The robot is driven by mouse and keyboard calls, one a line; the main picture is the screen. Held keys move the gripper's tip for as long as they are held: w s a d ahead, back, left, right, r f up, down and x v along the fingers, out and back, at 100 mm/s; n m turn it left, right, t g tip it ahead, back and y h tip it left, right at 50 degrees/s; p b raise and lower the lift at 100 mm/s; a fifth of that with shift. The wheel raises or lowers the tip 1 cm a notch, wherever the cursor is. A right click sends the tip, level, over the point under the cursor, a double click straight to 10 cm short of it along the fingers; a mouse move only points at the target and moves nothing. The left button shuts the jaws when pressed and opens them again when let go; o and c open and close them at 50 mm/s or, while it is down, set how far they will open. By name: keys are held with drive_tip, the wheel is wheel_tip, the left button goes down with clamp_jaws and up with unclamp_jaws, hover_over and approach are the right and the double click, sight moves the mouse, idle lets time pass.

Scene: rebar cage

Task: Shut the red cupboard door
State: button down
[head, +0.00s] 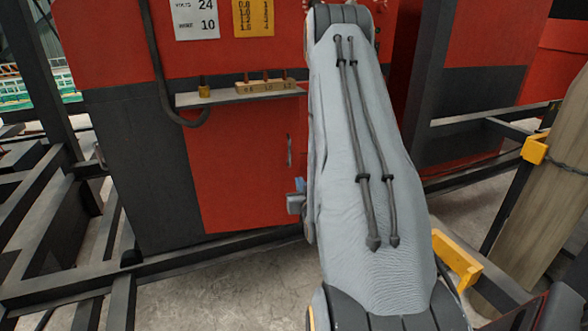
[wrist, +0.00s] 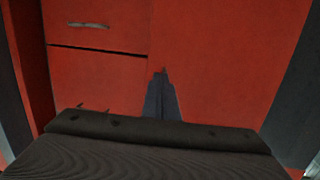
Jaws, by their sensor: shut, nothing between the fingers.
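The red cupboard door (head: 240,180) is the lower red panel of the dark and red cabinet in the head view. Its small metal handle (head: 289,150) is upright near the right side, just left of my arm. In the wrist view the door (wrist: 105,30) shows at the upper left with the handle (wrist: 88,25). Thin dark seams run along two of its sides. It looks nearly flush, but I cannot tell whether it is fully closed. My gripper (wrist: 161,72) is shut and empty, in front of the red face near the seam corner. Contact cannot be told.
A ledge (head: 240,95) with a small wooden block on it juts from the cabinet above the door, and a dark cable hangs beside it. Dark steel frame bars (head: 160,270) cross low in front. A wooden post (head: 545,170) stands at the right.

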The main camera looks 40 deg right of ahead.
sight(293, 160)
drive_tip(key=shift+t+h, duration=0.4)
drive_tip(key=shift+t, duration=0.1)
drive_tip(key=p+x, duration=0.1)
drive_tip(key=x, duration=0.2)
drive_tip(key=p+x, duration=0.1)
drive_tip(key=x, duration=0.3)
drive_tip(key=r+p+x, duration=0.1)
drive_tip(key=x, duration=0.3)
drive_tip(key=shift+d, duration=0.25)
drive_tip(key=shift+w, duration=0.15)
